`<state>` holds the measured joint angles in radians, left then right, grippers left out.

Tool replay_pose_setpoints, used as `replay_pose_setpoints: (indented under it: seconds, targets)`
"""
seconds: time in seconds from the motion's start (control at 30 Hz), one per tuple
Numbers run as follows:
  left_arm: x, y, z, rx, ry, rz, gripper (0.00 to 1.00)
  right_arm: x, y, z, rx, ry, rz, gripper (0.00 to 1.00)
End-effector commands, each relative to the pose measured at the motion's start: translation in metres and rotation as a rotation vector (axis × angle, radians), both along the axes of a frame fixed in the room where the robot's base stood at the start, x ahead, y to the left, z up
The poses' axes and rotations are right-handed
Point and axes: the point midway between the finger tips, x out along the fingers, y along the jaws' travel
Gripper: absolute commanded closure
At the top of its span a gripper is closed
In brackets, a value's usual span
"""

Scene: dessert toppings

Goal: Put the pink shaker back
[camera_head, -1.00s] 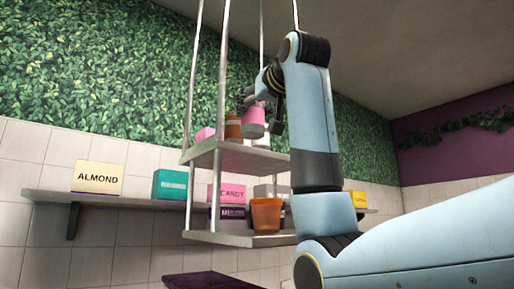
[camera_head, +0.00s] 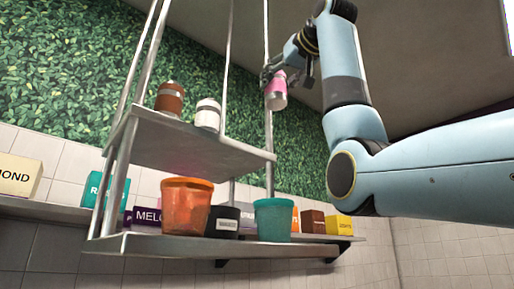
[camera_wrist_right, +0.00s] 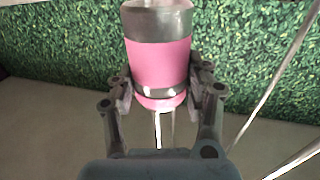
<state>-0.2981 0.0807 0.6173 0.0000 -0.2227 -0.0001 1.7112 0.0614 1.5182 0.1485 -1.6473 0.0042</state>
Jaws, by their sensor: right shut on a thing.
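The pink shaker (camera_head: 277,92) has a grey band and hangs in my right gripper (camera_head: 273,78), up and to the right of the hanging rack's upper shelf (camera_head: 190,143). In the right wrist view the pink shaker (camera_wrist_right: 160,60) sits between the two fingers of my right gripper (camera_wrist_right: 158,92), which are shut on it. A brown shaker (camera_head: 169,98) and a white shaker (camera_head: 207,114) stand on the upper shelf. The shelf's right part is bare. My left gripper is in neither view.
The lower shelf (camera_head: 200,247) holds an orange tub (camera_head: 186,205), a dark tub (camera_head: 222,221) and a teal tub (camera_head: 273,219). Metal rods (camera_head: 228,60) hold up the rack. Topping boxes, one of them yellow (camera_head: 338,226), stand on a wall shelf behind.

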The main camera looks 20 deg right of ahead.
Motion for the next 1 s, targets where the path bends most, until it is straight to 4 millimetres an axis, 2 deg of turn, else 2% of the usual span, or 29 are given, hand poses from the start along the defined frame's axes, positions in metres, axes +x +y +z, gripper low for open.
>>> replay_pose_setpoints:
  seconds: [0.03, 0.17, 0.27, 0.4, 0.6, 0.8, 1.0]
  targets:
    - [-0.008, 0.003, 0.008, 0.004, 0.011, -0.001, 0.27, 0.009, 0.009, -0.005, -0.001, 0.006, 0.006, 0.91]
    - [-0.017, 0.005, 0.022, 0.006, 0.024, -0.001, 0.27, 0.036, 0.029, -0.024, 0.000, 0.007, 0.005, 0.91]
    - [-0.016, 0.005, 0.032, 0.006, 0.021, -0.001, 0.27, 0.054, 0.044, -0.038, 0.000, 0.006, 0.004, 0.91]
    - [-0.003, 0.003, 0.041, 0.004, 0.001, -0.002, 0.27, 0.072, 0.057, -0.053, 0.000, 0.003, 0.002, 0.91]
    - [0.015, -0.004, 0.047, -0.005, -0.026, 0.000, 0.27, 0.081, 0.063, -0.067, 0.001, 0.003, 0.000, 0.91]
    - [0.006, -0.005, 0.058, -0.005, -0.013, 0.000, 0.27, 0.080, 0.063, -0.095, 0.001, 0.002, 0.000, 0.91]
    - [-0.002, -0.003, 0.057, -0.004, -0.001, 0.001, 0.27, 0.080, 0.062, -0.101, 0.000, 0.000, -0.001, 0.91]
